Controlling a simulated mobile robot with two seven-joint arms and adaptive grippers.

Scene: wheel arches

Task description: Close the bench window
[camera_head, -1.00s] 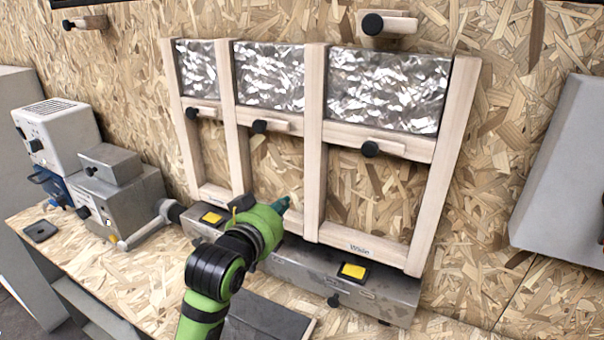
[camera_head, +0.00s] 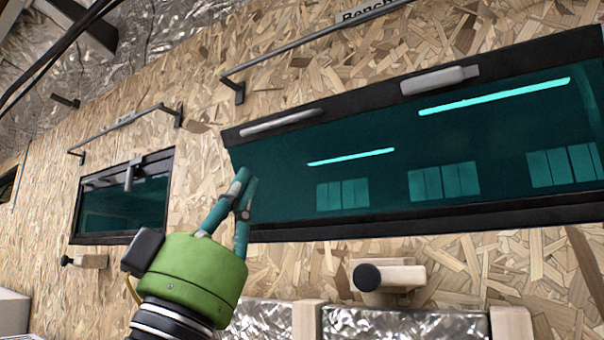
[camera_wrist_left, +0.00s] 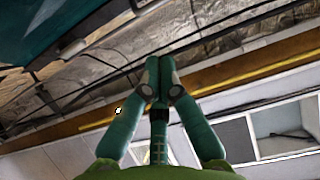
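The bench window (camera_head: 400,160) is a wide, dark-framed teal pane at the right of the head view. A rail above it carries a partly cut-off label (camera_head: 365,14) beginning "Bench". I cannot tell how far the pane stands from the wall. My left gripper (camera_head: 245,182) overlaps the window's left end; contact is unclear. Its fingertips are together and empty in the left wrist view (camera_wrist_left: 159,68). A teal surface (camera_wrist_left: 40,25) fills that view's upper left corner. My right gripper is not in view.
A smaller window (camera_head: 122,208) with its own rail is on the left. A wooden block with a black knob (camera_head: 395,277) projects below the bench window. Foil-faced panels (camera_head: 400,325) are at the bottom. Dark cables (camera_head: 60,45) cross the upper left.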

